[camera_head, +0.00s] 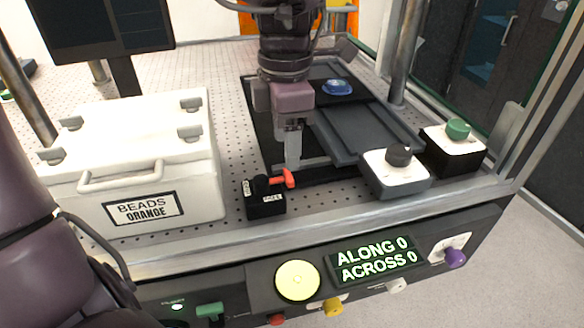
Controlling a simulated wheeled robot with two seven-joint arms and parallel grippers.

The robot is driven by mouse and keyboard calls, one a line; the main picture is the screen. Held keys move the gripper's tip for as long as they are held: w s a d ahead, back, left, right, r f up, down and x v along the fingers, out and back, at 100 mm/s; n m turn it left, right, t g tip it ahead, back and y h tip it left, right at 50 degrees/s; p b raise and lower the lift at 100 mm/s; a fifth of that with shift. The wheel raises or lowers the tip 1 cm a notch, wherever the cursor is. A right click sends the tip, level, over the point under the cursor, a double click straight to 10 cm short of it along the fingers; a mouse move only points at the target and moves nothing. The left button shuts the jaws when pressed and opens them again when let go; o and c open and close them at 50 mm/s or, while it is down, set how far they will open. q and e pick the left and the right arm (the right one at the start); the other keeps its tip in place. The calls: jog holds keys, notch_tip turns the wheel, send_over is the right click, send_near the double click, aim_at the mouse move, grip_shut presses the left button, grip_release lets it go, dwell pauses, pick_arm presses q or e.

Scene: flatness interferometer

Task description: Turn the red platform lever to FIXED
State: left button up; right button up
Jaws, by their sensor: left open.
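The red platform lever (284,179) sits on a small black block (265,205) at the front edge of the perforated bench. Its red handle points to the right from a black hub. Two small white labels are on the block, too small to read surely. My left gripper (292,163) points down just above and behind the red handle, with its fingertips close to the handle's right end. It is open; I cannot tell whether it touches the handle. My right gripper is not in view.
A white case (190,165) labelled BEADS ORANGE stands left of the lever. A grey box with a black knob (398,155) and a white-topped box with a green knob (458,130) stand to the right. The front panel display (375,260) reads ALONG 0, ACROSS 0.

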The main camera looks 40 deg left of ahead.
aim_at(287, 174)
pick_arm(q)
notch_tip(287, 174, down, 6)
jog(key=shift+r+b, duration=0.1)
jog(key=shift+b, duration=0.3)
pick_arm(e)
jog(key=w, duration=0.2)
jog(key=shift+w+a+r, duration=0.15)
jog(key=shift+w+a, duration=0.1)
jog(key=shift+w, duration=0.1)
pick_arm(q)
jog(key=c, duration=1)
